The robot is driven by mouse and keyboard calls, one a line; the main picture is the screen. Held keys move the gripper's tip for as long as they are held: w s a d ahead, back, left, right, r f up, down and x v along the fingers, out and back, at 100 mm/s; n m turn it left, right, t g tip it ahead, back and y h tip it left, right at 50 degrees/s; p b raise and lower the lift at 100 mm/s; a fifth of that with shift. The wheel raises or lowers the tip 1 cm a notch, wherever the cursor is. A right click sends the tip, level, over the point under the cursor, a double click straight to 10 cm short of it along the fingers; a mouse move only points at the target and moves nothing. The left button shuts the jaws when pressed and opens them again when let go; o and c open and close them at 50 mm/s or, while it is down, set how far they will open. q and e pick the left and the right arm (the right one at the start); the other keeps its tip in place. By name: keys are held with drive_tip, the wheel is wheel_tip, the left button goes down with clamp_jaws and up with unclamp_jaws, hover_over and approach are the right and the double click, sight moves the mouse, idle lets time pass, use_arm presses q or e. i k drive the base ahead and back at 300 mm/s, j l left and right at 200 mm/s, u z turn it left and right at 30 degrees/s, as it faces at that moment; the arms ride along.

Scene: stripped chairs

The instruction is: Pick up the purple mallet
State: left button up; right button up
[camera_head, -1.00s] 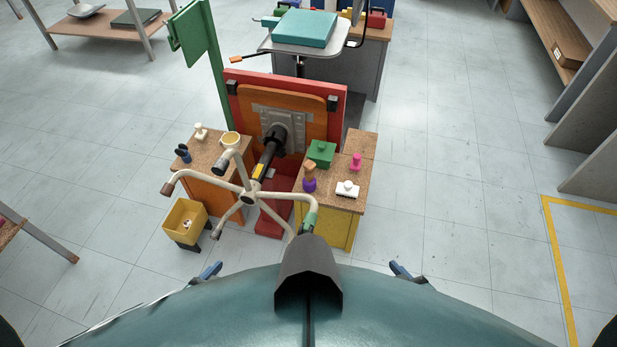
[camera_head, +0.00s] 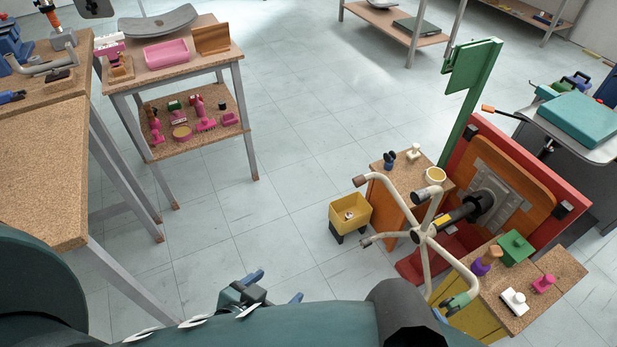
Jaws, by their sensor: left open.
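A small object with a purple lower part and a brown upper part (camera_head: 481,267) stands on the yellow cabinet at the lower right of the head view. It is the only purple thing I make out, but I cannot tell for sure that it is the mallet. My left gripper (camera_head: 275,287) shows at the bottom centre with its blue fingers apart. It is open and empty, well to the left of the purple object. My right gripper is not in view.
A white-armed wheel (camera_head: 424,236) stands in front of the cabinets, beside a green box (camera_head: 515,247), a white item (camera_head: 514,301) and a pink item (camera_head: 544,284). A yellow bin (camera_head: 350,211) is on the floor. A two-level table (camera_head: 205,138) stands left. Floor between is clear.

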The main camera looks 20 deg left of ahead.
sight(481, 265)
drive_tip(key=z, duration=1.1)
